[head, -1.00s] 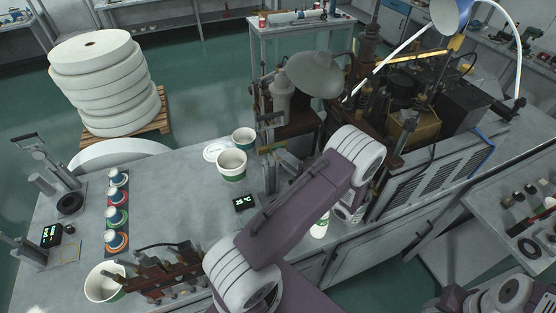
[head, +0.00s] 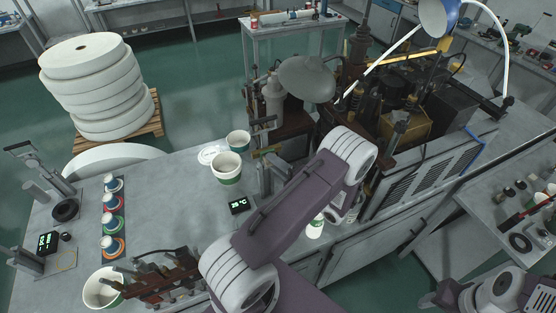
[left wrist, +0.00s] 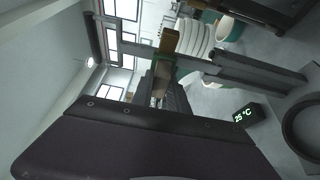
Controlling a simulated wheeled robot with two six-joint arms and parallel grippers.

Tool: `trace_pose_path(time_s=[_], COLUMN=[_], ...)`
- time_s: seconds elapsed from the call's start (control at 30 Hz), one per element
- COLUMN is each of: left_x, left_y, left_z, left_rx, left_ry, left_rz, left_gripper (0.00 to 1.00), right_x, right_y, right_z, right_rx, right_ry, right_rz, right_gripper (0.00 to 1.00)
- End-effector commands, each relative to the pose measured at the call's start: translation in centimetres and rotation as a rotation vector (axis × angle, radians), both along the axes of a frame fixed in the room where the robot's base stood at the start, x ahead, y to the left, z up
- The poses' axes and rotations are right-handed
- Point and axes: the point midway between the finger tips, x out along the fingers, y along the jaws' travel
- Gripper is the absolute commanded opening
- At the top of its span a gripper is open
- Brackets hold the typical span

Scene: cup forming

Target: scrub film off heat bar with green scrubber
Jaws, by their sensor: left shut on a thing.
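My left gripper (head: 266,151) is above the bench, beyond the small temperature display, with my forearm partly in front of it. It is shut on a small piece with a tan part and a green part, which looks like the green scrubber. In the left wrist view the scrubber (left wrist: 166,45) sits between the two grey fingers (left wrist: 185,62); its lower end is partly hidden by the gripper body. I cannot clearly pick out the heat bar or any film on it. My right gripper is not in view; only part of that arm shows at bottom right.
The temperature display (head: 238,205) reads 25 °C. Paper cups (head: 227,167) stand left of the gripper. A brown fixture (head: 165,283) and another cup (head: 103,289) are at bottom left. The forming machine (head: 400,110) stands right. The bench middle (head: 165,205) is clear.

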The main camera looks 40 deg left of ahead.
Motion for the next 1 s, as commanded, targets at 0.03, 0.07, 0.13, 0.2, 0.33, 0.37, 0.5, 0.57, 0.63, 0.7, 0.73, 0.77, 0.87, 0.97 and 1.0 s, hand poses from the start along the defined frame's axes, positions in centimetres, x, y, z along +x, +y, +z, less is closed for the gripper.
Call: trace_pose_path(time_s=[0.03,0.07,0.13,0.2,0.33,0.37,0.5,0.57,0.63,0.7,0.73,0.77,0.87,0.97,1.0], left_x=[-0.1,-0.2,-0.8,-1.5,-2.7,-2.9,-3.4,-3.5,-3.4,-2.9,-2.5,-2.2,-1.2,-0.4,-0.2], left_y=[0.1,0.2,0.5,0.9,1.7,1.8,2.1,2.1,2.1,1.8,1.7,1.5,0.9,0.4,0.3], left_z=[0.0,0.0,0.1,0.2,0.1,0.1,0.0,0.0,0.0,-0.1,-0.1,-0.1,-0.1,-0.1,-0.1], left_rx=[0.000,0.000,0.001,0.000,0.001,0.001,0.000,0.000,0.000,0.001,0.001,0.001,0.000,0.001,0.001], left_ry=[0.001,0.001,0.004,0.004,0.003,0.003,0.002,0.000,0.000,-0.003,-0.004,-0.003,-0.005,-0.004,-0.003], left_rz=[0.001,0.001,0.002,0.002,0.002,0.002,0.001,0.001,0.001,0.000,-0.001,-0.002,-0.002,-0.002,-0.002], left_gripper=[0.00,0.00,0.00,0.00,0.00,0.00,0.00,0.00,0.00,0.00,0.00,0.00,0.00,0.00,0.00], right_x=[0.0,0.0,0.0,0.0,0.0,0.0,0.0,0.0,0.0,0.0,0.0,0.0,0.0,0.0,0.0], right_y=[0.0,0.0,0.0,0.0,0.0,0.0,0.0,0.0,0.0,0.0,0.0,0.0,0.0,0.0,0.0], right_z=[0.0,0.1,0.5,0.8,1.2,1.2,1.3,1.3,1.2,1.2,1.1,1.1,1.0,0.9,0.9], right_rx=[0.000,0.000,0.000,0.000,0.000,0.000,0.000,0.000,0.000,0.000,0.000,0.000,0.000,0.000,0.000], right_ry=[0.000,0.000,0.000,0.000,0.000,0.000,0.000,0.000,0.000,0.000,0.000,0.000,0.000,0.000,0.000], right_rz=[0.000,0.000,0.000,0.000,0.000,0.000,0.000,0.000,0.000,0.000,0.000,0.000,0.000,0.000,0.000], right_gripper=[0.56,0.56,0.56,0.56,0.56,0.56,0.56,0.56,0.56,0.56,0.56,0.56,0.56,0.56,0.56])
